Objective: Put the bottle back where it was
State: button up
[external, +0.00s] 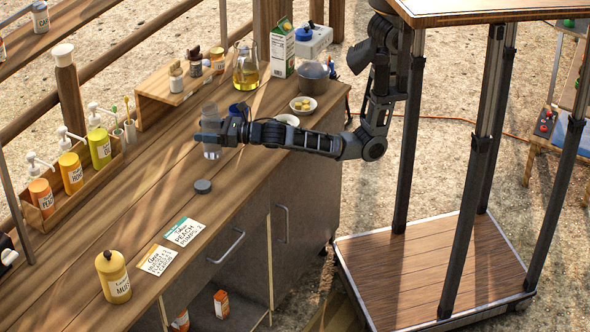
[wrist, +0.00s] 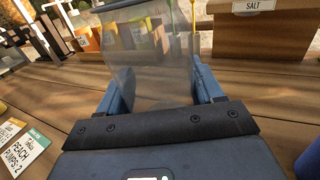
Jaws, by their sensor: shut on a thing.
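Three pump bottles stand in a wooden rack at the back left: an orange one (external: 41,198), an amber one (external: 71,174) and a yellow-green one (external: 100,148).
A grey round lid (external: 203,186) and two recipe cards (external: 185,231) lie on the counter in front of my gripper. A wooden shelf box (external: 150,97) with small jars, an oil jug (external: 246,75), a carton (external: 282,50) and bowls (external: 303,104) stand farther back. The counter's middle front is fairly clear.

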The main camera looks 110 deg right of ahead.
jog(key=shift+f+b, duration=0.4)
jog(key=shift+f, duration=1.2)
jog(key=shift+f, duration=0.1)
jog(key=o, duration=1.3)
jog(key=v, duration=1.2)
